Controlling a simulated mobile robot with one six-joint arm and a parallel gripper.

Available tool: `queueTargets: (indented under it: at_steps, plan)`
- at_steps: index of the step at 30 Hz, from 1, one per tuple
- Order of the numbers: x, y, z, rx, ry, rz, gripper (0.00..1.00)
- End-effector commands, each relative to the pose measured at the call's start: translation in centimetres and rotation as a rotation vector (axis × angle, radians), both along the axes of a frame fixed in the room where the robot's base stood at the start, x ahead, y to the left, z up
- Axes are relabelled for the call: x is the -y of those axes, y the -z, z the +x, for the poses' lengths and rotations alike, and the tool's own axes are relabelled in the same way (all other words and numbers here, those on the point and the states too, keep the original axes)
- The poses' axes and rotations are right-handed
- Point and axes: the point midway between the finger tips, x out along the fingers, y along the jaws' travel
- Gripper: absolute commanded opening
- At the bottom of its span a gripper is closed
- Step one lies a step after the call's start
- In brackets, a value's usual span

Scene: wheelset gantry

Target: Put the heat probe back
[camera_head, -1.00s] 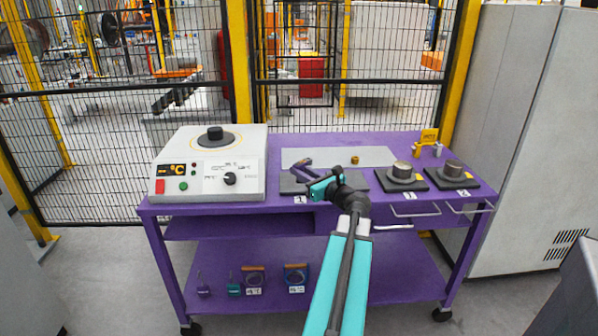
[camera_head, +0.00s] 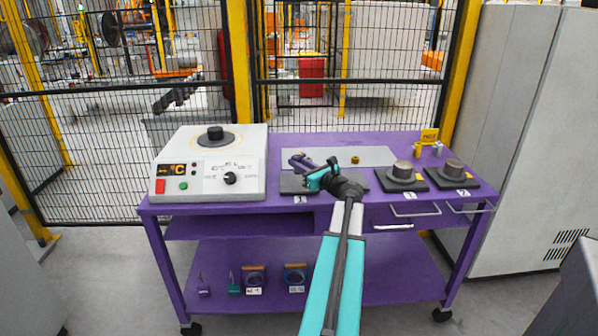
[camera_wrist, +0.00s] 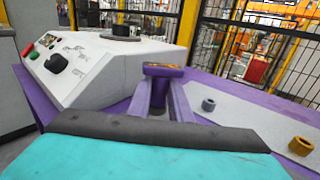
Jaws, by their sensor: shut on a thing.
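In the head view this piece (camera_head: 298,156) is small and partly covered by the fingers. In the wrist view the piece stands between the two finger ends, and a dark lower part shows between them. I cannot tell whether it touches anything below.
A white heater unit (camera_head: 180,180) stands left of my gripper. A brass piece (camera_head: 355,160) and a grey cylinder (camera_wrist: 208,104) are on the light plate (camera_head: 380,155). Two dark pads with metal cylinders (camera_head: 402,170) lie right. Several small tools (camera_head: 295,276) stand on the lower shelf.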

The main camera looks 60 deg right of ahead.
Motion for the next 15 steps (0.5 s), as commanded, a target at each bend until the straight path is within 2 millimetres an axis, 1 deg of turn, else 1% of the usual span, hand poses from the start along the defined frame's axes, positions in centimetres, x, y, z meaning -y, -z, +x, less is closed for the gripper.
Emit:
queueTargets:
  at_steps: [4, 8, 12, 15]
  plan:
    - [0.2, 0.0, 0.1, 0.000, 0.000, 0.000, 0.00]
    - [0.9, 0.1, 0.6, 0.000, 0.000, 0.000, 0.00]
    - [0.7, 2.0, 0.5, -0.001, 0.001, 0.001, 0.00]
    - [0.7, 3.0, 0.5, 0.000, 0.001, 0.001, 0.00]
